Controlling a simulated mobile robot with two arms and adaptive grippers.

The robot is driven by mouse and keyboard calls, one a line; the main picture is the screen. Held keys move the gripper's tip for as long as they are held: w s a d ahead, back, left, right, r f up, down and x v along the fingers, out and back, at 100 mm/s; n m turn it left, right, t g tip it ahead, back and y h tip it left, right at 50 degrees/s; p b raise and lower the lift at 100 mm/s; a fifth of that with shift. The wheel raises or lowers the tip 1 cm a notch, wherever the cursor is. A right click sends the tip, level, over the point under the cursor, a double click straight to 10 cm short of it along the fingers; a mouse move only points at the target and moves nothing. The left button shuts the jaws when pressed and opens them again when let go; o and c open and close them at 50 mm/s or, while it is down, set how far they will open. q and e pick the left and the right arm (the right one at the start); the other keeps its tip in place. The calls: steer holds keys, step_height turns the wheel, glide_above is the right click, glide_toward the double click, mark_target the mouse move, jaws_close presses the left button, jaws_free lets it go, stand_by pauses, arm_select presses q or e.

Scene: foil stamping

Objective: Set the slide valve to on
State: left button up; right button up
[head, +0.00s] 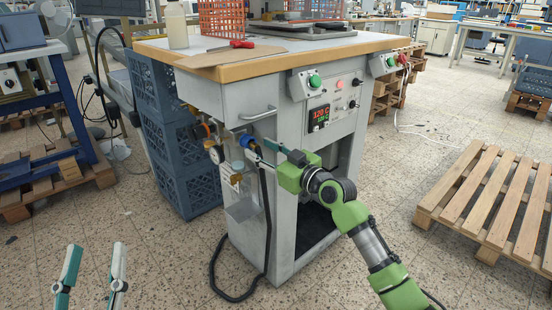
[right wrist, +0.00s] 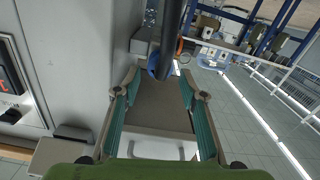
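A blue ring-shaped fitting (head: 249,142) sits on the left side of the grey machine among brass air fittings, with a black hose hanging from it. It looks like the slide valve, but its setting cannot be read. In the right wrist view the blue ring (right wrist: 154,66) lies just beyond the fingertips, partly behind the black hose (right wrist: 171,35). My right gripper (head: 257,153) is close in front of it; in the wrist view its fingers (right wrist: 160,82) are apart with nothing between them. My left gripper (head: 95,268) is open and empty at the lower left, far from the machine.
A pressure gauge (head: 216,154) is left of the blue fitting. The black hose (head: 267,215) loops to the floor. Blue crates (head: 168,135) stand behind left, and a wooden pallet (head: 490,200) lies at right. A grey handle (head: 258,114) is above the fittings.

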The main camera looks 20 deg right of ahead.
steer(key=v, duration=0.6)
steer(key=shift+s, duration=0.3)
